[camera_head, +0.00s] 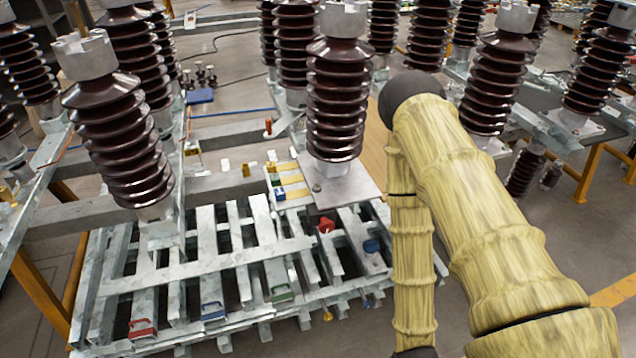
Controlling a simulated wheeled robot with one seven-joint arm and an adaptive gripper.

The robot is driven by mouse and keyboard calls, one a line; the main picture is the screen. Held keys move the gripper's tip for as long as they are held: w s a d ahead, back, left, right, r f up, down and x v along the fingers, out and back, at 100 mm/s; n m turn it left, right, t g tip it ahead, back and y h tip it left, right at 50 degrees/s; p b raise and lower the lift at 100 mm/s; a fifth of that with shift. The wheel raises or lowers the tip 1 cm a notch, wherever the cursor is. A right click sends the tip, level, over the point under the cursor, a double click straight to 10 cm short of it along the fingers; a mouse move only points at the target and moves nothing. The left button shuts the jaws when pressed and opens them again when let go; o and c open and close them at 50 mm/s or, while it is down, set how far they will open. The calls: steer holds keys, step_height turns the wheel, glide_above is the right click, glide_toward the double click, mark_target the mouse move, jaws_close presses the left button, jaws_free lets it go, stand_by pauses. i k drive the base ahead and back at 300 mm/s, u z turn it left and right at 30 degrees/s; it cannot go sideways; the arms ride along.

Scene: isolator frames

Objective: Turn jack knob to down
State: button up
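No part is clearly recognisable as the jack knob. A small red knob-like part (326,225) sits on the galvanised steel frame (215,252), below the middle insulator. A small blue part (371,246) lies to its right, close to my arm. Their turn positions are too small to read. My arm, in a yellowish sleeve, fills the right of the view and bends at a dark elbow. Its forearm runs down to the bottom edge beside the frame's right end. My gripper is out of view below, so its hold cannot be seen.
Brown ribbed insulators (337,100) stand on the frames across the back and left. Red (143,328), blue (213,311) and green (281,292) handles lie along the frame's front. Orange legs (40,290) stand at left. Grey floor is open at front left.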

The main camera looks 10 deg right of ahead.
mark_target(326, 225)
steer(key=k, duration=0.4)
steer(key=z, duration=0.85)
